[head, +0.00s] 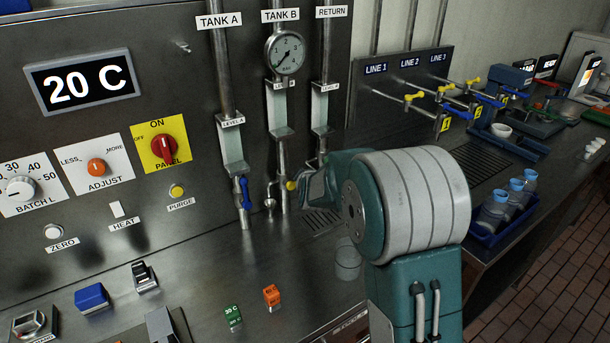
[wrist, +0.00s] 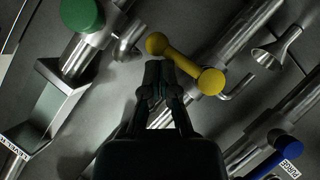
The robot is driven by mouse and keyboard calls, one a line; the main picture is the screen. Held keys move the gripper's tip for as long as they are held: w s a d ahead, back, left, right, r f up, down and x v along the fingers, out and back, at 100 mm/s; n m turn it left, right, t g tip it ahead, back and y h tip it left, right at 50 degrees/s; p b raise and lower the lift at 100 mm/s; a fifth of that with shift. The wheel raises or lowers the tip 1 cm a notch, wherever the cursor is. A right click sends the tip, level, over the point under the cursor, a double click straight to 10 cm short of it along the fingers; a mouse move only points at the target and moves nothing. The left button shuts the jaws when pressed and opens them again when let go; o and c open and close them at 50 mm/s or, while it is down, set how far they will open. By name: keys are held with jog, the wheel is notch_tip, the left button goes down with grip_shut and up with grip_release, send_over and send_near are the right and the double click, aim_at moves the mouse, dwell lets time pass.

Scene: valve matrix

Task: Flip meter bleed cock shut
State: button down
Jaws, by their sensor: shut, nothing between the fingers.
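A yellow two-knobbed cock handle (wrist: 187,64) sits across a metal pipe in the wrist view. In the head view its yellow end (head: 291,186) shows low on the TANK B pipe, beside my gripper. No readable label names it as the meter bleed cock. My gripper (wrist: 157,76) is shut and empty, its tips close to the handle's left part; I cannot tell whether they touch. In the head view my arm hides most of the gripper and the handle. A blue handle (head: 245,193) stands on the TANK A pipe; it also shows in the wrist view (wrist: 272,157).
A green knob (wrist: 82,14) and a metal funnel (wrist: 283,47) flank the yellow handle. The dial gauge (head: 285,53) is above on the TANK B pipe. Green (head: 232,317) and orange (head: 271,296) blocks lie on the bench. A clear glass (head: 348,261) stands below my arm.

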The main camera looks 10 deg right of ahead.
jog(key=shift+d+f, duration=0.15)
jog(key=shift+f, duration=0.2)
dwell(0.6)
jog(key=r, duration=0.1)
jog(key=d+r, duration=0.1)
jog(key=r, duration=0.1)
jog(key=shift+s, duration=0.2)
jog(key=s+d+r, duration=0.3)
jog(key=s+r, duration=0.3)
jog(key=s, duration=0.2)
jog(key=s+a+m+g, duration=0.2)
jog(key=s+a, duration=0.1)
jog(key=s, duration=0.8)
jog(key=s+a+m+g+y, duration=0.1)
jog(key=s+a+m+g, duration=0.1)
jog(key=s, duration=0.9)
jog(key=s+a+m+g, duration=0.3)
jog(key=s+m, duration=0.1)
jog(key=s, duration=0.8)
jog(key=shift+a+f+g+y, duration=0.3)
jog(key=shift+a+f, duration=0.05)
jog(key=shift+s, duration=0.1)
